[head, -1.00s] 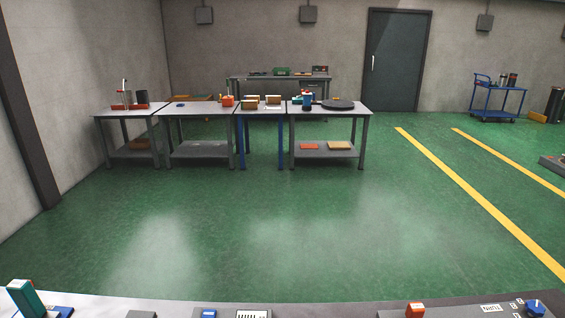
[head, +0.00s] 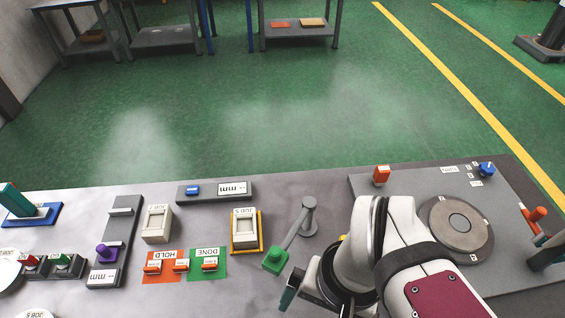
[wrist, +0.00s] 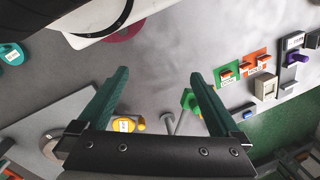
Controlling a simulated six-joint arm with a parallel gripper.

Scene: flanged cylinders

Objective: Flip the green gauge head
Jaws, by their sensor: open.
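The green gauge head (head: 275,260) is a small green block at the near end of a grey rod, which runs to a grey round-based post (head: 308,205) on the bench. In the wrist view the green head (wrist: 187,100) shows beside the right finger, partly covered by it, with its grey rod (wrist: 168,122) between the fingers. My gripper (wrist: 160,74) is open, with two teal fingers apart and nothing between their tips. In the head view one teal finger of my gripper (head: 290,292) shows just below the green head; the other is hidden.
Left of the head are an orange HOLD mat (head: 160,272) and a green DONE mat (head: 220,270) with small labelled parts, and a yellow-edged block (head: 244,230). To the right is a grey plate (head: 370,190) with a round disc (head: 455,228). Bare bench lies around the post.

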